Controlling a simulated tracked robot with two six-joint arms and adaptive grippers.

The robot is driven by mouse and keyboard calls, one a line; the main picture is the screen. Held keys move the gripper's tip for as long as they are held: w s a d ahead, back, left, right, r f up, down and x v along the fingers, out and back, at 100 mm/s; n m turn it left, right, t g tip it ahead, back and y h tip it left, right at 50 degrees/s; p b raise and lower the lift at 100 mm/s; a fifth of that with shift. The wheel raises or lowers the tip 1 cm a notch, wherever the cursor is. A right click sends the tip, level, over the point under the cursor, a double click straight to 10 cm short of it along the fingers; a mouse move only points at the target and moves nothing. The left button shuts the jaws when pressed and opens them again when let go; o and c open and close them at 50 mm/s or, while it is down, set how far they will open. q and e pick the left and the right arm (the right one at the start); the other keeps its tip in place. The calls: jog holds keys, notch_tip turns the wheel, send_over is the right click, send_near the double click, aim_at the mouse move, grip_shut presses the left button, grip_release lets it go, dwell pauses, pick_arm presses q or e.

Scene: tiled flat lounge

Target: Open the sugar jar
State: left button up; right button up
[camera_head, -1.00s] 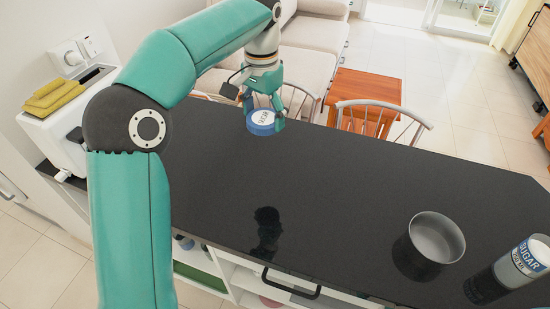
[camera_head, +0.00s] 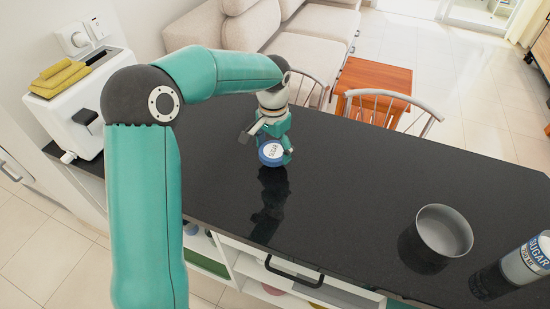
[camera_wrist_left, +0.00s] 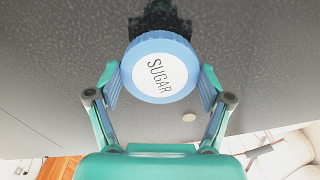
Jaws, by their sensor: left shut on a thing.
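The sugar jar (camera_head: 524,264) stands at the far right of the dark counter in the head view, cut by the picture edge. Its blue and white label reads SUGAR. The blue lid (camera_head: 271,153), with a white SUGAR disc on top, is away from the jar. My left gripper (camera_head: 273,150) is shut on the lid and holds it low over the counter. In the left wrist view the lid (camera_wrist_left: 160,67) sits between both fingers. My right gripper is not in view.
A grey metal pot (camera_head: 443,232) stands on the counter (camera_head: 340,190) left of the jar. The counter's middle is clear. Chairs (camera_head: 390,108) stand along its far edge.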

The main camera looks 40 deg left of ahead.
aim_at(273, 151)
pick_arm(q)
jog(key=shift+f, duration=1.95)
jog(key=o, duration=1.2)
notch_tip(273, 151, up, 12)
jog(key=shift+r, duration=0.1)
